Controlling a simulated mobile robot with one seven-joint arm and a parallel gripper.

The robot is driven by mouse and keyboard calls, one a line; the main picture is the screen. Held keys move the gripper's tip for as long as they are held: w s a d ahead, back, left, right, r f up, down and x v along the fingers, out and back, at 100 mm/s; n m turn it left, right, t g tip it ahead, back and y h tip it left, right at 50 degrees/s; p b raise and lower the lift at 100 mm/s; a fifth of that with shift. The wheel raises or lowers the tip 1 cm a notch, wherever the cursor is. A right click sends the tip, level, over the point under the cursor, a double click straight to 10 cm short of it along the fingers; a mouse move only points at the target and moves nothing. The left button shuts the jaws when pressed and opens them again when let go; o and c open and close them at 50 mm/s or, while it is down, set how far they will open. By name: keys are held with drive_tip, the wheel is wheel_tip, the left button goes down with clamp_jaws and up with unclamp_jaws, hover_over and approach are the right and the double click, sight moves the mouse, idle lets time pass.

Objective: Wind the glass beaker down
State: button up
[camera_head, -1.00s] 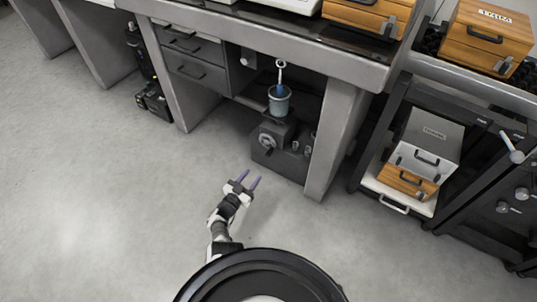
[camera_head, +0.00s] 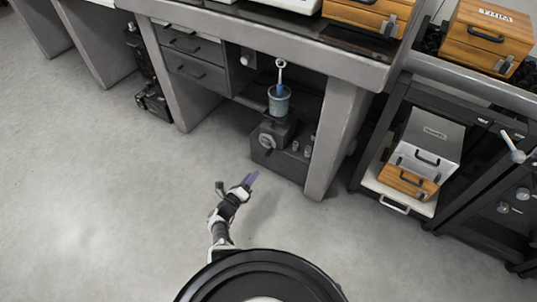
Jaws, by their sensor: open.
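The glass beaker (camera_head: 279,103) stands upright on a dark stand (camera_head: 283,131) under the table. A rod with a ring at its top and a blue part (camera_head: 280,90) rises from the beaker. A round crank or knob (camera_head: 267,142) is on the stand's left front. My gripper (camera_head: 238,185) is open and empty, in front of and below the stand, apart from the knob. Its purple fingertips are partly overlapped in this view.
The grey table's leg (camera_head: 334,140) stands just right of the stand, and drawers (camera_head: 195,62) hang at its left. A dark rack (camera_head: 368,165) with a silver case (camera_head: 426,144) and a wooden case (camera_head: 408,183) is further right. The floor (camera_head: 110,220) at left is clear.

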sight(267, 156)
drive_tip(key=shift+b+x, duration=3.55)
drive_tip(key=shift+x, duration=3.35)
clamp_jaws()
